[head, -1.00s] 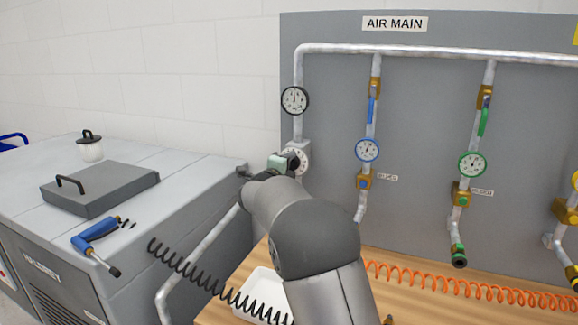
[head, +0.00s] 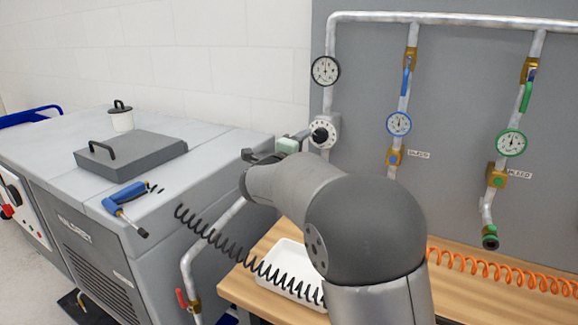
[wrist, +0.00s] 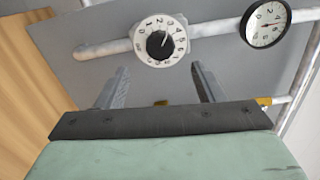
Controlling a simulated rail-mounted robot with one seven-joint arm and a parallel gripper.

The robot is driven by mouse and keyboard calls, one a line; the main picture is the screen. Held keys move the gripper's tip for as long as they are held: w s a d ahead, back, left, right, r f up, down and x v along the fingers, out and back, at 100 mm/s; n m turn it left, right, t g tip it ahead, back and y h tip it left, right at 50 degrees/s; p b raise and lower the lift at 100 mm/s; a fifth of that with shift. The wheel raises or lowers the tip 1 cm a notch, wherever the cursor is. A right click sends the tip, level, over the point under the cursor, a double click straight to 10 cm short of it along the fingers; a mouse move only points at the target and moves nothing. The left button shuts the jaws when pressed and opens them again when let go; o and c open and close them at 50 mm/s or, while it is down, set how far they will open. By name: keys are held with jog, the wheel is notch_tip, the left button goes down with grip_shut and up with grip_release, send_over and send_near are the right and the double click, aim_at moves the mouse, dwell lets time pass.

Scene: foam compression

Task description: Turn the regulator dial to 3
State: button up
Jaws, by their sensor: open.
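The regulator dial (head: 325,129) is a round white numbered face with a black knob, on the left pipe of the grey panel. In the wrist view the dial (wrist: 160,41) is just beyond my gripper (wrist: 160,70), roughly centred between the fingers. The knob carries a light mark that seems to point up and right in that view; the exact numeral is unclear. My gripper's two fingers are spread, with nothing between them, and the knob appears past their tips. In the head view my gripper (head: 303,138) is just left of the dial, partly hidden by its own body.
A black-rimmed pressure gauge (head: 325,70) sits above the dial on the same pipe; it also shows in the wrist view (wrist: 265,23). Blue (head: 399,123) and green (head: 511,142) gauges are to the right. A grey cabinet (head: 215,150) stands left, and a white tray (head: 290,262) lies below.

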jog(key=b+v, duration=0.1)
jog(key=v, duration=0.7)
